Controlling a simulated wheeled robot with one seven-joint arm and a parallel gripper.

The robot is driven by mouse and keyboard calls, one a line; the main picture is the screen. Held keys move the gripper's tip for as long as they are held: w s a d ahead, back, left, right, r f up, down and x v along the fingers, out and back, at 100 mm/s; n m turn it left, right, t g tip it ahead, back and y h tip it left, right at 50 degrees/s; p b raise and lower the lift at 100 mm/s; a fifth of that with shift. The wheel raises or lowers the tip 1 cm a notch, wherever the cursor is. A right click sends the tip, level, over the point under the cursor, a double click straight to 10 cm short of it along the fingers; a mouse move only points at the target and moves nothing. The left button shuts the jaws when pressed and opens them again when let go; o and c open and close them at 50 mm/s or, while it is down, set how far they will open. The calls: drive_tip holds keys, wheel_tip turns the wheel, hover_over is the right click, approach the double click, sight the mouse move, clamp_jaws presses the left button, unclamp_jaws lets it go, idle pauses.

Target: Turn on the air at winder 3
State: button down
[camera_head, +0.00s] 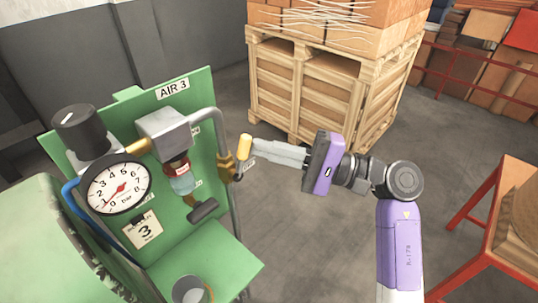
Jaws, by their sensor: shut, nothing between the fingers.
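A green panel (201,88) labelled AIR 3 stands at the left. A grey pipe (213,116) runs from its regulator block (163,133) down to a brass valve (226,166). The valve's lever has a yellow grip (245,147) that points upward. My gripper (256,147) comes from the right with its fingers shut and empty. The fingertips are right beside the yellow grip; I cannot tell whether they touch it. The pressure gauge (118,182) has its red needle at the lower left, near 0. A plate (143,230) below it shows a 3.
A black knob (80,127) sits above the gauge. A grey cup (189,290) stands on the green machine's ledge (226,262). A wooden crate (300,92) with boxes stands behind. An orange-red frame (480,205) is at the right. The floor between is clear.

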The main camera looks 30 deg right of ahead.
drive_tip(key=shift+s+a+r+n+g+h+b, duration=0.15)
drive_tip(key=shift+a+r+n+g+h+b, duration=0.25)
drive_tip(key=shift+n+b, duration=0.55)
drive_tip(key=shift+s+a+r+n+g+h+b, duration=0.15)
drive_tip(key=shift+a+r+n+g+h+b, duration=0.25)
drive_tip(key=shift+n+b, duration=0.5)
drive_tip(key=shift+a, duration=0.15)
